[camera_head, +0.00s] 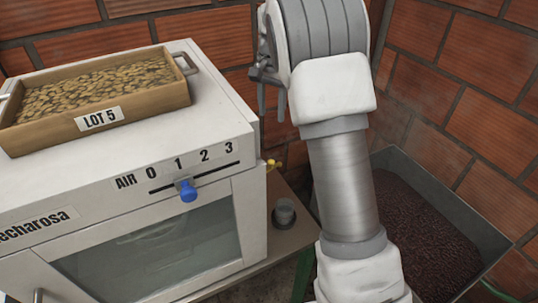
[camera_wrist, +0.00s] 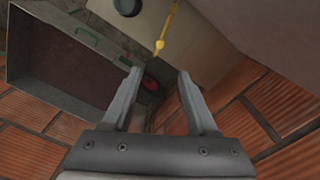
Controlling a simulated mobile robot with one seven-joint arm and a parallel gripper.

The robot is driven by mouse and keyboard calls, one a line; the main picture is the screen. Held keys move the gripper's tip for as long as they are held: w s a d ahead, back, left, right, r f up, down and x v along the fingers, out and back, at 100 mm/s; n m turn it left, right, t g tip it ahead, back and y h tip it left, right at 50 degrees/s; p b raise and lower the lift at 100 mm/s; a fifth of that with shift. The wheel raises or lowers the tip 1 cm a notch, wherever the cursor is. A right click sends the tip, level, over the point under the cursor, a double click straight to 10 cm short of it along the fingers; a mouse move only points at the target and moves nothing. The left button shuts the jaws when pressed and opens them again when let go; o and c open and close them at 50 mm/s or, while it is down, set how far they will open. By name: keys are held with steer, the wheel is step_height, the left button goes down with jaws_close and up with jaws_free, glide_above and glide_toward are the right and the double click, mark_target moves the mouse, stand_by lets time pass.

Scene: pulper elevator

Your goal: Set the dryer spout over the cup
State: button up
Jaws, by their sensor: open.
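The small yellow dryer spout (camera_head: 271,164) sticks out from the right side of the white dryer (camera_head: 215,165). In the wrist view the spout (camera_wrist: 168,28) is a thin yellow rod ahead of my fingers. The grey cup (camera_head: 284,213) stands on the table beside the dryer, lower than the spout. Its dark round shape (camera_wrist: 127,5) is cut by the top edge of the wrist view, to the left of the spout. My gripper (camera_wrist: 159,74) is open and empty, apart from the spout. In the head view my gripper (camera_head: 272,88) is partly hidden by my arm.
A tray marked LOT 5 (camera_head: 99,118) with beans sits on the dryer. A blue slider knob (camera_head: 187,190) is on the dryer's AIR scale. A grey bin (camera_head: 440,180) of dark material stands at the right. Brick walls (camera_head: 470,60) close off the back and right.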

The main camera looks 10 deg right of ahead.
mark_target(271, 161)
step_height(271, 161, down, 18)
steer(key=b, duration=0.3)
steer(key=shift+w+r, duration=0.1)
steer(key=shift+r, duration=0.05)
jaws_close()
stand_by(1.5)
